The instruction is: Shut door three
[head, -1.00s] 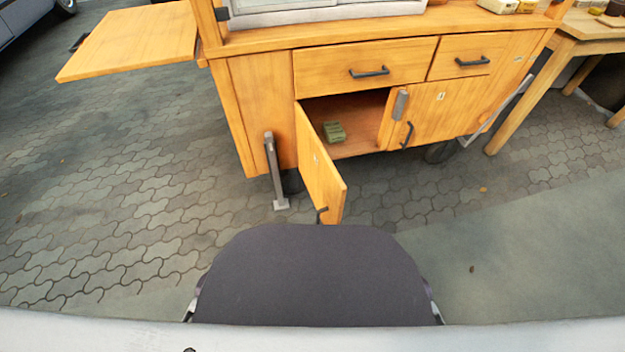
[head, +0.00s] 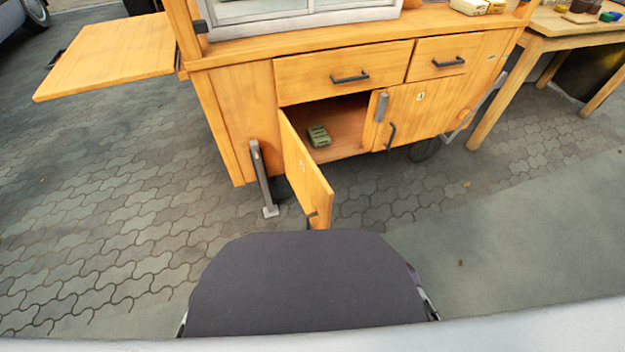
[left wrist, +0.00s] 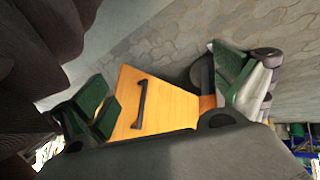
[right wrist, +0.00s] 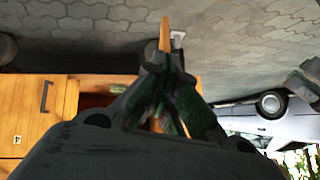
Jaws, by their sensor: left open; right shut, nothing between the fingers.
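In the head view the open door (head: 308,180) hangs on the left of the cart's lower cupboard, swung out towards me. It has a dark handle (head: 312,216) low near its free edge and a small mark too blurred to read surely. Neither gripper shows in the head view. In the left wrist view my left gripper (left wrist: 165,92) is open, with a wooden panel with a dark handle (left wrist: 140,104) seen between its fingers; I cannot tell contact. In the right wrist view my right gripper (right wrist: 160,75) is shut and empty, in front of a narrow wooden edge (right wrist: 165,35).
A green box (head: 319,136) lies inside the open compartment. The shut door marked 4 (head: 420,115) is to its right, with drawers (head: 345,75) above. A cart leg (head: 262,180) stands left of the open door. A table (head: 560,30) is at the right.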

